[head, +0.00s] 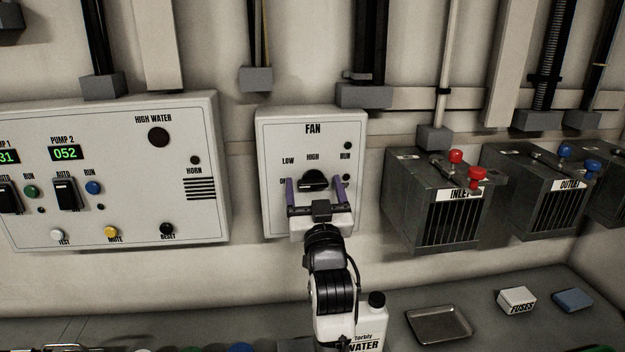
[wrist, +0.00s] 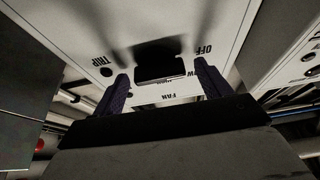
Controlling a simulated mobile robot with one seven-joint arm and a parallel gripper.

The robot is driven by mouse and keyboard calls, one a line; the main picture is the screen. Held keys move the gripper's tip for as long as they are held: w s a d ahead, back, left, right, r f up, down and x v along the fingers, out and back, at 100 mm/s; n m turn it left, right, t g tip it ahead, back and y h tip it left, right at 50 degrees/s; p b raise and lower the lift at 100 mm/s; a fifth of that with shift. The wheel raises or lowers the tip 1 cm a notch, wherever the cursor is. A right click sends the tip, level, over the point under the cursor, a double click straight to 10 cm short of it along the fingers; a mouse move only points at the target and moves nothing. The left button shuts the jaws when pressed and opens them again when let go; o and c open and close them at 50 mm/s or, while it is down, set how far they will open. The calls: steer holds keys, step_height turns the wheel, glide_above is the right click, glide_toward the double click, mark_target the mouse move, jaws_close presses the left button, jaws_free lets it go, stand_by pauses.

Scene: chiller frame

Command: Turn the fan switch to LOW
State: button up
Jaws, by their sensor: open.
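The fan switch, a black rotary knob (head: 313,179), sits on the white FAN box (head: 312,128) in the middle of the head view. Labels LOW and HIGH show above it; the OFF label is partly hidden by my gripper. I cannot tell clearly which label the knob points to. My gripper (head: 314,187) is open in front of the box, with one purple finger on each side of the knob. In the wrist view the knob (wrist: 161,62) shows between the spread fingers (wrist: 163,84), with visible gaps; it appears untouched.
A pump control panel (head: 130,215) is on the left wall. INLET (head: 428,215) and OUTLET (head: 540,188) boxes with red and blue handles stand to the right. A water bottle (head: 375,312), a metal tray (head: 440,325) and a fuses box (head: 516,300) are on the bench below.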

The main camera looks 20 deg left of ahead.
steer(key=shift+r, duration=0.1)
steer(key=c, duration=1)
steer(key=shift+m, duration=0.3)
steer(key=shift+a+r+m+h+p, duration=0.1)
steer(key=shift+r+m+h+p, duration=0.05)
steer(key=shift+m+h+p, duration=0.5)
steer(key=m+h+p, duration=0.1)
steer(key=m, duration=0.2)
steer(key=shift+m+t, duration=0.25)
steer(key=shift+t, duration=0.15)
steer(key=m+h, duration=0.2)
steer(key=m, duration=0.1)
steer(key=shift+m+h+b, duration=0.75)
steer(key=shift+m+h, duration=0.2)
steer(key=shift+m, duration=1.05)
